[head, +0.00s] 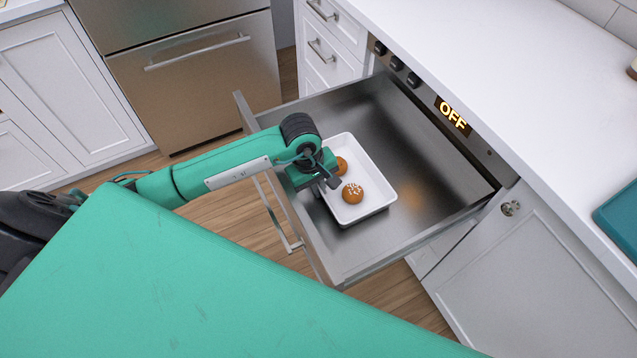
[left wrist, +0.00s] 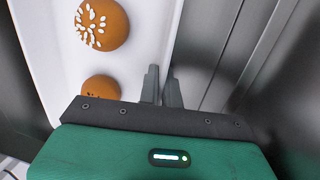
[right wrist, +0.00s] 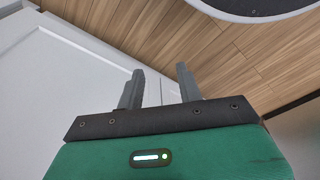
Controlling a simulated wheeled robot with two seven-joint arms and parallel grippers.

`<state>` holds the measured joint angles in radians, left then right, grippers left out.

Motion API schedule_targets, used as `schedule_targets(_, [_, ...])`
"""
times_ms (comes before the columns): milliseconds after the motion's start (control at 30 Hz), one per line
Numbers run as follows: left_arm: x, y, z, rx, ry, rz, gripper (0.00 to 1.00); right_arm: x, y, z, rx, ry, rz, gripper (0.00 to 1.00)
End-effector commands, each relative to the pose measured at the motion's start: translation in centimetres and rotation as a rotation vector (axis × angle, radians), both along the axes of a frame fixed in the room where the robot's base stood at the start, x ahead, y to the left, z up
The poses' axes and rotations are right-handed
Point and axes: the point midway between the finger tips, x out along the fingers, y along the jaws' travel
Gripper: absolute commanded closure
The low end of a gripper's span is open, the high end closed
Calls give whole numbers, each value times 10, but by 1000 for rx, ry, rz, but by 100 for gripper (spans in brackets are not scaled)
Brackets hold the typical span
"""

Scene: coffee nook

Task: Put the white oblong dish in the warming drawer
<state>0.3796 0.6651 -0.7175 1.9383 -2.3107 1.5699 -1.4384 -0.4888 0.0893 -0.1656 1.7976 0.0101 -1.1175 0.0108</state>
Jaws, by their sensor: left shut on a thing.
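The white oblong dish (head: 378,203) is inside the pulled-out warming drawer (head: 425,165), towards its left side. It holds two brown buns, one (head: 352,192) with white bits on top. My left gripper (head: 328,186) is shut on the dish's near-left rim. In the left wrist view the fingers (left wrist: 162,88) close around the dish's wall (left wrist: 157,35), beside the drawer's metal side. Whether the dish rests fully on the drawer floor I cannot tell. My right gripper (right wrist: 160,90) is open and empty over the floor beside a white cabinet.
The drawer's front panel (head: 285,190) and handle stand out over the wooden floor (head: 215,215). A control panel reading OFF (head: 453,115) is above the drawer. A white counter (head: 520,70) carries a teal item (head: 620,218). The drawer's right part is empty.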

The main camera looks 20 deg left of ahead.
Motion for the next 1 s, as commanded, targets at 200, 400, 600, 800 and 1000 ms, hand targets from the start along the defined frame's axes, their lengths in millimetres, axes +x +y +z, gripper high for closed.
schedule_targets(200, [1, -1, 1, -3, -5, 0, 100, 1, 0, 1, 0, 1, 0, 64])
schedule_targets(400, [0, 0, -1, 1, 1, 0, 73, 5, 1, 9, 2, -10, 1, 64])
schedule_targets(600, [0, 0, -1, 1, 1, 0, 73, 3, 1, 6, 1, -5, 0, 64])
schedule_targets(800, [0, 1, 4, 1, -1, 0, 73, 3, 1, 5, 2, -11, 0, 64])
schedule_targets(1000, [-1, 9, 43, 3, -5, -2, 73, -2, 0, -2, -2, 9, 0, 64])
